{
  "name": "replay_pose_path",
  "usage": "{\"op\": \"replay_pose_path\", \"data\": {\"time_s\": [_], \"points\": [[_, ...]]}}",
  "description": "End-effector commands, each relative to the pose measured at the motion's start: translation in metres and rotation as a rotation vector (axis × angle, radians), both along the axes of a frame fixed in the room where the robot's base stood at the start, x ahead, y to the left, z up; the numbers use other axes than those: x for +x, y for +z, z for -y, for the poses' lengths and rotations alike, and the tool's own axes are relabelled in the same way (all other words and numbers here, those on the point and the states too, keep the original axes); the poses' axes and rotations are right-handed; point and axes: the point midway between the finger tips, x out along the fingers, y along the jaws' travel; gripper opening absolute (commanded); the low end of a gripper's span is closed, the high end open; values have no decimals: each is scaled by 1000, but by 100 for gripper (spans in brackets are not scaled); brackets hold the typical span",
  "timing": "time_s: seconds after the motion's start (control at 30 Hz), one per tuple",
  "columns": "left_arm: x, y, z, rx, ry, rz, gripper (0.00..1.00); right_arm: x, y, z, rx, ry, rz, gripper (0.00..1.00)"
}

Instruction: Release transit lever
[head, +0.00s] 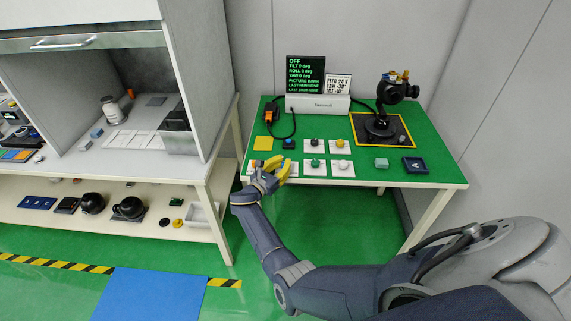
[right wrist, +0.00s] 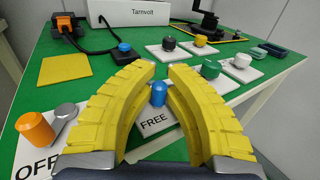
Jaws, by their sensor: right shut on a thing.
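My right gripper (head: 270,167) reaches over the front left edge of the green table. In the right wrist view its yellow fingers (right wrist: 162,72) are drawn in around a blue, round-topped knob (right wrist: 158,93), which fits the transit lever. The knob stands at a white plate marked FREE (right wrist: 155,123); the fingers hide the rest of the plate. To its left are an orange cylinder (right wrist: 35,129) and a grey lever (right wrist: 66,113) on a plate marked OFF. In the head view the gripper covers the knob. My left gripper is not in view.
A blue button (right wrist: 124,48) and yellow square (head: 263,143) lie behind. The gimbal camera (head: 393,90) stands at the back right. A shelved cabinet (head: 190,165) stands left of the table.

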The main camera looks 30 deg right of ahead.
Motion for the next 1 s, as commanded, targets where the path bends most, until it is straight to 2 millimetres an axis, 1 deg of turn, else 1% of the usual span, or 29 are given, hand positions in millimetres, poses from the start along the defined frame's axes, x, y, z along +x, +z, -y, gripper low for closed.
{"op": "replay_pose_path", "data": {"time_s": [0.2,0.43,1.0], "points": [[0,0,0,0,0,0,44,4,0,-3,2,-92,-1,0],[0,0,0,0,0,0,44,5,0,-3,1,-155,-1,0],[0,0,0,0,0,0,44,6,-1,-4,2,-187,0,0]]}}
